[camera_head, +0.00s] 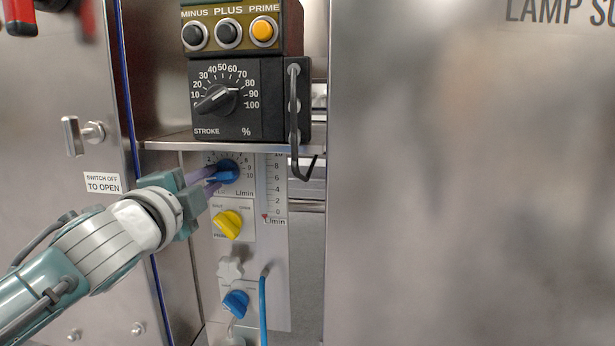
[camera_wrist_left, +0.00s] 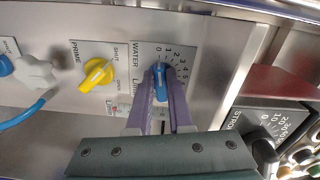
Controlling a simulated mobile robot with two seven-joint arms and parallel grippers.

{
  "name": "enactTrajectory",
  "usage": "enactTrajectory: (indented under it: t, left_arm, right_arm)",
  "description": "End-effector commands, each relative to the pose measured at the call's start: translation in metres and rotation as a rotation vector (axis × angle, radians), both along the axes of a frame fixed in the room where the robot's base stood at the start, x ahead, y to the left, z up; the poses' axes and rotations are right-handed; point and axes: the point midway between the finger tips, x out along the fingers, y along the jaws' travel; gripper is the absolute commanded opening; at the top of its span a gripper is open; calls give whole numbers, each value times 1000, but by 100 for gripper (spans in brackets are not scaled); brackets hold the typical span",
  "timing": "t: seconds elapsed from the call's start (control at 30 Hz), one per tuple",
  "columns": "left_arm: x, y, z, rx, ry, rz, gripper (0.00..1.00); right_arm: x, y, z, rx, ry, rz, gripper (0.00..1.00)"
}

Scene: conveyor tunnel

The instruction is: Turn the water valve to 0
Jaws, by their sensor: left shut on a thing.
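The water valve is a round blue knob (camera_head: 228,171) on the pale panel below the black stroke box. Its dial has numbers around it. My left gripper (camera_head: 216,179) reaches it from the lower left, with its purple fingers at the knob. In the left wrist view, the two fingers (camera_wrist_left: 160,97) stand on either side of the blue knob (camera_wrist_left: 160,80), shut on it. The upper end of the knob there points close to the 0 and 1 marks; I cannot tell the exact reading. My right gripper is not in view.
A yellow prime knob (camera_head: 228,223) sits just below the valve, with a lower blue knob (camera_head: 236,303) and blue tube (camera_head: 263,305) beneath. The black stroke box (camera_head: 234,98) stands on a shelf above. A large metal panel (camera_head: 470,190) fills the right.

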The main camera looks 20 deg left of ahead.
Motion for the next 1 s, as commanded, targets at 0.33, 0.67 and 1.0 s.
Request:
enactTrajectory:
  t: [0.33,0.67,1.0]
  left_arm:
    - [0,0,0,-1,0,0,48]
    - [-4,-1,0,0,2,0,49]
    - [-59,-15,1,-4,4,0,49]
  right_arm:
    - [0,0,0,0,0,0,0]
    - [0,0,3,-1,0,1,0]
    - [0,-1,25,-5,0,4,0]
